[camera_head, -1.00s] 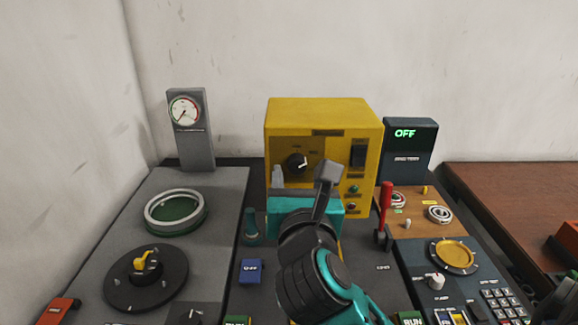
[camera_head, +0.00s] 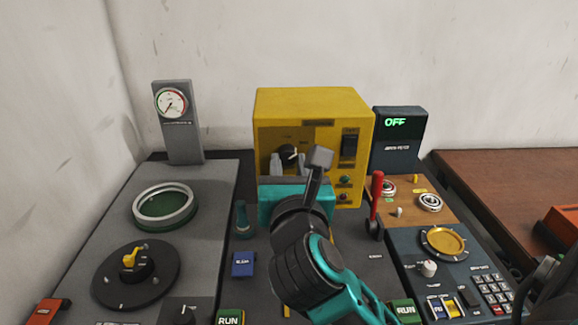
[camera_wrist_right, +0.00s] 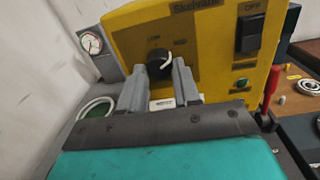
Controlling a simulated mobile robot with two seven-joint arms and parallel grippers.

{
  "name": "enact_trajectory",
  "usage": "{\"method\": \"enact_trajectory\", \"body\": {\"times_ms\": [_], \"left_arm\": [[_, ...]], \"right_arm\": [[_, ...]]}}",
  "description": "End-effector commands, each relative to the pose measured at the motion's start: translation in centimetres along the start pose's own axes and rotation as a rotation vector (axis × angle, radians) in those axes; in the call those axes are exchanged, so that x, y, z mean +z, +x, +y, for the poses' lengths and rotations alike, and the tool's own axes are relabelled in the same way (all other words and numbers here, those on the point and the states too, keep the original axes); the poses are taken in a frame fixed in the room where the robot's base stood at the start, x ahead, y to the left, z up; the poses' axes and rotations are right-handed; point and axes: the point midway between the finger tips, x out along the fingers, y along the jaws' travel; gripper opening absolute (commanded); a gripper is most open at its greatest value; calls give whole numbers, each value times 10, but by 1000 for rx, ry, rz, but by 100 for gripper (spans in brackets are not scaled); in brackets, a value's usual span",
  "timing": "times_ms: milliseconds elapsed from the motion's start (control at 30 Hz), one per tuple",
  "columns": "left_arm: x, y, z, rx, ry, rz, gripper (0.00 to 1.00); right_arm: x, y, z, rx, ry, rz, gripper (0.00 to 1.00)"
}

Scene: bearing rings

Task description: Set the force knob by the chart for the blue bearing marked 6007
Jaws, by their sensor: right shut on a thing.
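The black knob (camera_head: 288,153) with a white pointer mark sits on the front of the yellow box (camera_head: 315,98). In the right wrist view the knob (camera_wrist_right: 158,62) has the labels LOW above it and MID to its right, and its white mark points to the right. My right gripper (camera_head: 287,162) has its two grey fingers on either side of the knob, shut on it; they also show in the right wrist view (camera_wrist_right: 158,85). The fingers hide the knob's lower part. No blue 6007 bearing or readable chart shows.
Right of the box stand a red lever (camera_head: 377,190), a dark unit reading OFF (camera_head: 398,125) and a brown board (camera_head: 405,212) with metal rings. A grey machine with a dial gauge (camera_head: 171,102) and a green-centred ring (camera_head: 163,208) fills the left.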

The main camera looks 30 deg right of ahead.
Motion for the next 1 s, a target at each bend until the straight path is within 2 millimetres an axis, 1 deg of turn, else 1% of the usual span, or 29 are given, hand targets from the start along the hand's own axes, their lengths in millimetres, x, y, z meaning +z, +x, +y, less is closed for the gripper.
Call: {"method": "enact_trajectory", "body": {"times_ms": [33, 67, 233, 467, 667, 800, 1000], "left_arm": [[0, 0, 0, 0, 0, 0, 94], [0, 0, 0, 0, 0, 0, 94], [-2, -1, 0, 0, 0, 1, 94], [-14, -10, 0, -1, 0, 3, 94], [-33, -23, -1, -1, 0, 1, 94], [-45, -32, -2, -2, 1, 1, 94], [-51, -36, -2, -2, 0, 0, 94]], "right_arm": [[0, 0, 0, 0, 0, 0, 4], [0, 0, 0, 0, 0, 0, 2], [1, 0, 0, 0, -9, 0, 2], [4, 0, 0, -2, -86, 4, 2], [7, 0, 0, -2, -230, 11, 2], [6, 0, 0, -2, -359, 16, 2], [4, 1, -1, -4, -546, 20, 2]]}}
